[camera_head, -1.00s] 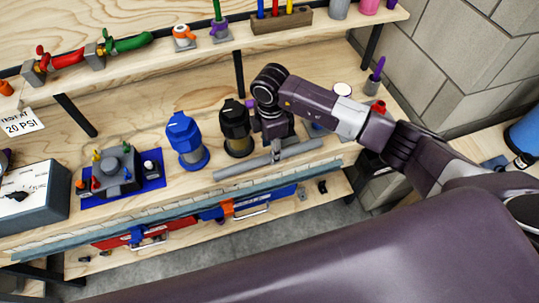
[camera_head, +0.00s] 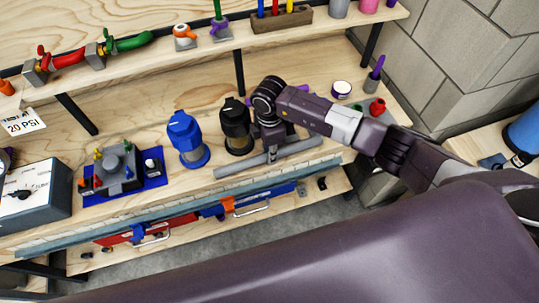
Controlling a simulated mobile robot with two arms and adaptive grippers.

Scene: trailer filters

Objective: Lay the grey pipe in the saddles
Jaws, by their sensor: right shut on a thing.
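The grey pipe (camera_head: 238,167) lies roughly level along the front edge of the workbench, in front of the blue and black filter housings. My right gripper (camera_head: 271,154) points down and is shut on the pipe near its middle. The pipe's right part (camera_head: 305,150) sticks out past the gripper. I cannot make out the saddles, and I cannot tell whether the pipe touches anything below. My left gripper is not in view.
A blue filter housing (camera_head: 187,138) and a black one (camera_head: 237,128) stand close behind the pipe. A grey manifold on a blue mat (camera_head: 152,180) is to the left. A red cup (camera_head: 377,108) and a white-lidded jar (camera_head: 341,89) stand to the right.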

